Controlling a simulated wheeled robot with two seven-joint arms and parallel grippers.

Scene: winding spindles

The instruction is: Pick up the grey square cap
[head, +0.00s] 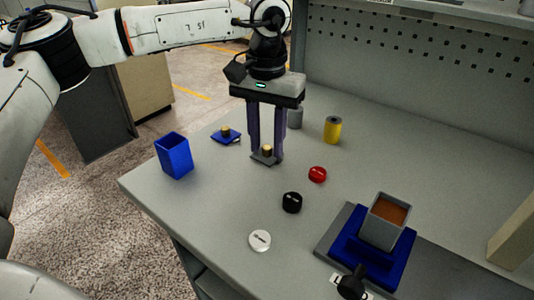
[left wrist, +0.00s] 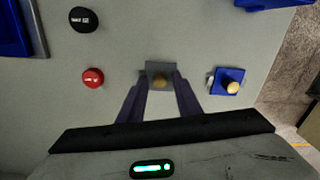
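The grey square cap (head: 261,159) is a flat plate with a small golden knob, lying on the table. My left gripper (head: 266,158) points down over it with its two purple fingers apart, one on each side of the knob. In the left wrist view, the grey cap (left wrist: 158,68) sits between the fingertips of the left gripper (left wrist: 162,78). A gap shows between the knob and the fingers; whether the plate's edges touch them I cannot tell. My right gripper is in neither view.
A blue square cap with a knob (head: 225,137) and an open blue box (head: 174,156) stand left. Red (head: 317,174), black (head: 292,202) and white (head: 260,241) round caps lie in front. A yellow cylinder (head: 332,130) and grey cylinder (head: 296,117) stand behind. A blue tray (head: 376,265) holds a grey box (head: 381,229).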

